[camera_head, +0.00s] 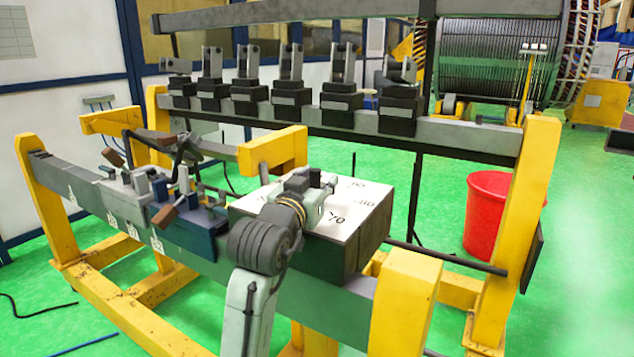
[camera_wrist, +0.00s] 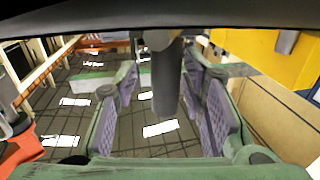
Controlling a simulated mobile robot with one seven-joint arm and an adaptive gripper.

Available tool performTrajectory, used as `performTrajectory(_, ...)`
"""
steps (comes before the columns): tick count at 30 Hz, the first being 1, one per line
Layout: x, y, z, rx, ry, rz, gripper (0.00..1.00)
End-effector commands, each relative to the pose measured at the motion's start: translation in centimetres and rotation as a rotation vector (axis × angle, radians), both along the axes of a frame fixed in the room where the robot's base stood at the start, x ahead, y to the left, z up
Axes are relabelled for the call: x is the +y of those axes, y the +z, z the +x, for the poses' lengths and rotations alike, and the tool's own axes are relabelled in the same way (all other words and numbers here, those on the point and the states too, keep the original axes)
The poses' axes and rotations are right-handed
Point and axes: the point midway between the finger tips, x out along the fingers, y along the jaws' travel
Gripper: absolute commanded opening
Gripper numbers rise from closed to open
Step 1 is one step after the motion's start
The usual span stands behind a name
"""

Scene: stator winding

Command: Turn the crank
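In the head view my gripper (camera_head: 318,190) is partly hidden by my wrist, above the light top of a dark box. In the wrist view its two fingers (camera_wrist: 172,105) with purple pads stand apart. A dark grey upright cylinder (camera_wrist: 167,75) shows between them, below a dark bar across the top of the picture. A gap shows between the cylinder and the left pad; I cannot tell whether it touches the right one. It may be the crank's handle, but I cannot be sure.
The dark box (camera_head: 322,250) with papers sits on the grey beam of a yellow frame (camera_head: 410,295). A red bin (camera_head: 488,215) stands at the right. Grey-black blocks (camera_head: 340,112) line the rear beam.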

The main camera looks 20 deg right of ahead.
Motion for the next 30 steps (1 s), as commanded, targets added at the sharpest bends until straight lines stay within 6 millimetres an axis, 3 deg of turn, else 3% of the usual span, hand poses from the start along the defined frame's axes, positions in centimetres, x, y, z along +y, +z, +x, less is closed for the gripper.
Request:
performTrajectory(11,0.6,0.1,-0.4,-0.001,0.004,-0.001,0.40)
performTrajectory(24,6.1,0.1,-6.8,-0.002,0.004,-0.002,0.40)
performTrajectory(30,7.6,0.0,-8.6,-0.001,0.003,-0.001,0.40)
